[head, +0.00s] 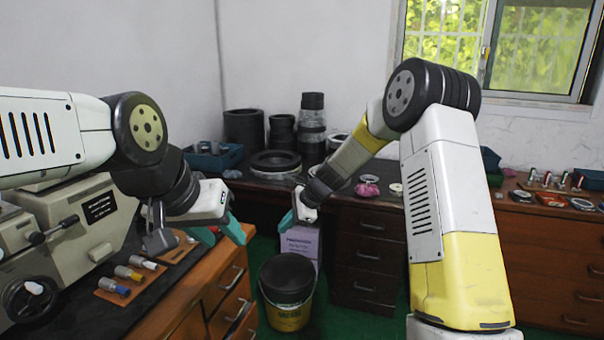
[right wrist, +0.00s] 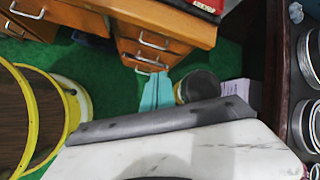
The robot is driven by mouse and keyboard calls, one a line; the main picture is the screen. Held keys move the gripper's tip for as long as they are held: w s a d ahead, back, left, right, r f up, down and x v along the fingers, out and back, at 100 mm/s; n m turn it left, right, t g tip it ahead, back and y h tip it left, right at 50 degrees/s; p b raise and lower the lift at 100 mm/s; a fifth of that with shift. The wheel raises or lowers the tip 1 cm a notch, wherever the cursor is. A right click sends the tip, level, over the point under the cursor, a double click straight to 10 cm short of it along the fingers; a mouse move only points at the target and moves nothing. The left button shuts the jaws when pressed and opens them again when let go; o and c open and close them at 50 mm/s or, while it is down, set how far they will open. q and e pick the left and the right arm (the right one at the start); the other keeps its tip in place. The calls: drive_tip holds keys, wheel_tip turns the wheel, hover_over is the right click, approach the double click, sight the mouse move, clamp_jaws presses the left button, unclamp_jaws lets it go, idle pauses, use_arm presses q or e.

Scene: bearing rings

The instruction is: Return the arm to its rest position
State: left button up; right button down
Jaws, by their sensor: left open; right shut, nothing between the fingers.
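My left gripper (head: 222,236) has teal fingers spread apart and empty, in front of the wooden drawer cabinet at the left. My right gripper (head: 288,222) hangs from its raised arm near the middle of the head view, over the floor in front of the dark desk. Its teal fingers are together with nothing between them. In the right wrist view its fingertips (right wrist: 157,92) show closed against the green floor and drawers. Several bearing rings lie on the dark desk, among them a silver ring (head: 369,179) and a large black ring (head: 275,162).
A black and yellow bucket (head: 288,312) and a purple box (head: 301,242) stand on the floor below the grippers. Dark cylinders (head: 312,125) stand on the desk. A wooden cabinet (head: 545,260) is at right.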

drive_tip(key=s+d+r+n+t+h, duration=0.1)
drive_tip(key=s+d+r+n, duration=0.5)
drive_tip(key=r, duration=0.6)
drive_tip(key=s+d+r+n+h, duration=0.1)
drive_tip(key=s+d+r+n, duration=0.1)
drive_tip(key=s+d, duration=0.3)
drive_tip(key=s+d+r+n+t+h, duration=0.1)
drive_tip(key=s+d+r+n, duration=0.2)
drive_tip(key=s, duration=1)
drive_tip(key=s+d+r+n+t+h, duration=0.1)
drive_tip(key=s+d+r+n, duration=0.1)
drive_tip(key=s+d+n, duration=0.3)
drive_tip(key=s+d, duration=0.1)
drive_tip(key=s, duration=0.3)
drive_tip(key=shift+d+r+h, duration=0.15)
drive_tip(key=shift+d+h, duration=0.15)
drive_tip(key=shift+w+a, duration=0.1)
